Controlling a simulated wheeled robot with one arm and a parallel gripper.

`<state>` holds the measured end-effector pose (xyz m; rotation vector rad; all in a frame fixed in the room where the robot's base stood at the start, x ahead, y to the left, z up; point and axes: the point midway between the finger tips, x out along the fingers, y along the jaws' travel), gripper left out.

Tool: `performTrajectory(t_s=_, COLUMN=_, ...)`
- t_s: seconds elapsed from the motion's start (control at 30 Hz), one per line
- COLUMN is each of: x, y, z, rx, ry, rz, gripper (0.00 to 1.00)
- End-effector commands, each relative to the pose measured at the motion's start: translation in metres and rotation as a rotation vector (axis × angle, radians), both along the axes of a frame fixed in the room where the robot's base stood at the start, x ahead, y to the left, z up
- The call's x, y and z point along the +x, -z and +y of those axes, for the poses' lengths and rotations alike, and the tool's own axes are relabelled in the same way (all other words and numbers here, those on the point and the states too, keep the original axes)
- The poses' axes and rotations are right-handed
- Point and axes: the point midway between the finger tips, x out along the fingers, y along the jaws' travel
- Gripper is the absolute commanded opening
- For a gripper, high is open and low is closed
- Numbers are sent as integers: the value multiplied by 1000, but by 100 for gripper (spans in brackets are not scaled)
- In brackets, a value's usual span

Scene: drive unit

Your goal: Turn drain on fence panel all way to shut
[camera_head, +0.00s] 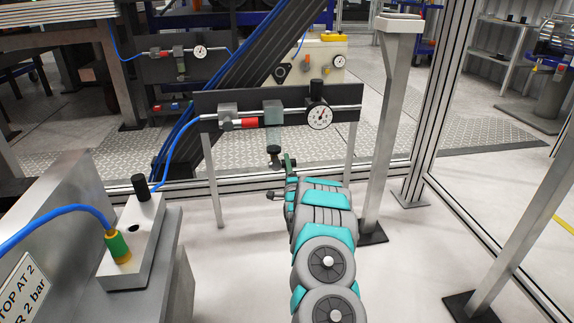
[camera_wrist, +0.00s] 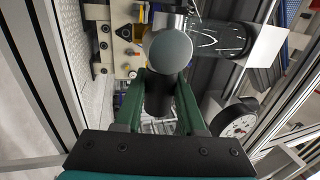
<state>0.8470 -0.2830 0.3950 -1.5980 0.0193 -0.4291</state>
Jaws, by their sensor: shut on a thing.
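The drain (camera_head: 273,151) is a small dark piece under the translucent bowl (camera_head: 272,113) of the filter on the dark fence panel (camera_head: 348,101). My gripper (camera_head: 289,161) reaches it from the near right, at the drain's height. In the wrist view, my gripper's two green fingers (camera_wrist: 159,98) are shut on a dark, stubby part of the drain (camera_wrist: 158,92) between them. A grey round end shows just beyond the fingertips. The drain's turned angle cannot be told. The fingers hide part of the drain.
A pressure gauge (camera_head: 319,116) hangs right of the bowl, and also shows close to the right finger in the wrist view (camera_wrist: 237,119). A red-marked valve (camera_head: 238,123) is on the left. A metal post (camera_head: 382,130) stands right of my arm. A block with a blue hose (camera_head: 132,240) is at left.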

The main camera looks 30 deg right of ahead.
Motion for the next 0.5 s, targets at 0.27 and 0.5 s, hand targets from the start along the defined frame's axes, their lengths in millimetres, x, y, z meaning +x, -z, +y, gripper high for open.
performTrajectory(t_s=0.27, x=0, y=1, z=-1, rx=1, ry=1, rz=2, gripper=62)
performTrajectory(t_s=0.5, x=0, y=0, z=0, rx=-1, ry=0, rz=1, gripper=69)
